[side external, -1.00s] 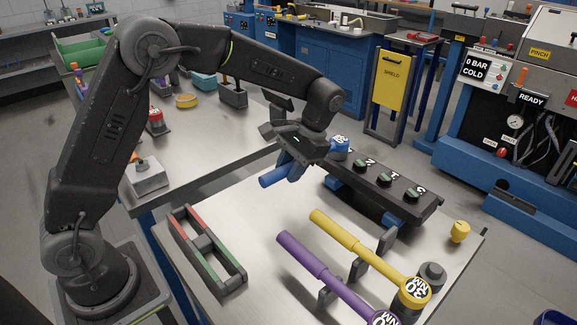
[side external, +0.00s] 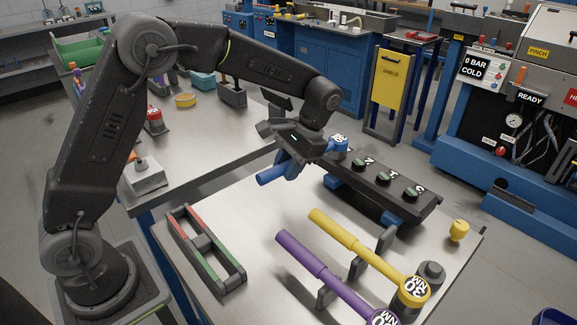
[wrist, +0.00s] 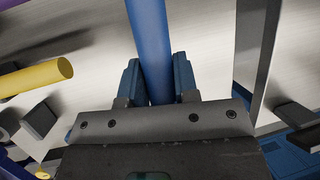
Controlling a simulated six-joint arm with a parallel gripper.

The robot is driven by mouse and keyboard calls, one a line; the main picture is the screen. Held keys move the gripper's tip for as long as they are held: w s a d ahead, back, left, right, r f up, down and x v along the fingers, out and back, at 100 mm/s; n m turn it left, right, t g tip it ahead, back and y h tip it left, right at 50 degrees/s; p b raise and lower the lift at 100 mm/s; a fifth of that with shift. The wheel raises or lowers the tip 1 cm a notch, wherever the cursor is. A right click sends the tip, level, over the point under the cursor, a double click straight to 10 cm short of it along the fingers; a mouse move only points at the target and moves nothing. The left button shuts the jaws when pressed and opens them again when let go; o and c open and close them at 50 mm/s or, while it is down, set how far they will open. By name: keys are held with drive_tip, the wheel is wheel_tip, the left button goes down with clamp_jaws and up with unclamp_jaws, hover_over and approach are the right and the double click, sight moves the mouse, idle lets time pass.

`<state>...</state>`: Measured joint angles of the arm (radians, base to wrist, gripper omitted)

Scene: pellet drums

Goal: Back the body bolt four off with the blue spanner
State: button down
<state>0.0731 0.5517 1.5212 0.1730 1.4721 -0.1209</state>
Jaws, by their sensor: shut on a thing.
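My gripper (side external: 290,165) is shut on the handle of the blue spanner (side external: 270,175). The wrist view shows the blue handle (wrist: 150,40) between both fingers (wrist: 155,85). The spanner's round blue head (side external: 340,144) is at the far left end of the dark body block (side external: 350,188). Any bolt beneath the head is hidden, and I cannot tell how it is seated. Several bolts with dark caps (side external: 388,177) stand along the block, with white numbers beside them.
A yellow wrench (side external: 350,240) and a purple wrench (side external: 310,257) lie on supports at the front right. A dark tray with red and green strips (side external: 205,247) lies at the left. A small yellow piece (side external: 459,230) stands near the right edge. Bare bench lies between.

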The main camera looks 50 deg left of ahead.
drive_tip(key=shift+r, duration=0.2)
drive_tip(key=shift+r, duration=1.35)
drive_tip(key=shift+a, duration=0.1)
drive_tip(key=w+a+m+t+y, duration=0.2)
drive_tip(key=w+a+m, duration=0.4)
drive_tip(key=a+m, duration=0.4)
drive_tip(key=shift+a+t, duration=0.7)
drive_tip(key=shift+a, duration=0.15)
drive_tip(key=shift+w+y, duration=0.1)
drive_tip(key=shift+y, duration=0.2)
